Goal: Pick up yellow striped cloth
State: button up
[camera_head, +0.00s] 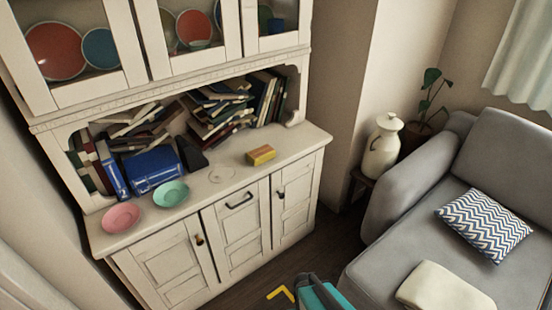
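A small block-shaped yellow thing with a reddish-brown side (261,155) lies on the counter of the white cabinet, right of the middle. It is the only yellow thing on the counter and may be the folded yellow striped cloth. Stripes are too small to make out. Nothing touches it from above. No gripper that I can make out is in view. A dark grey and teal shape is cut off by the bottom edge, and I cannot tell what it is.
A grey sofa (375,270) and a cream jug (382,150) stand at right. Dark floor lies between cabinet and sofa.

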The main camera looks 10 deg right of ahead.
aim_at(261, 154)
jog(key=k, duration=0.35)
jog(key=u, duration=0.25)
jog(key=i, duration=0.95)
jog(key=u, duration=0.45)
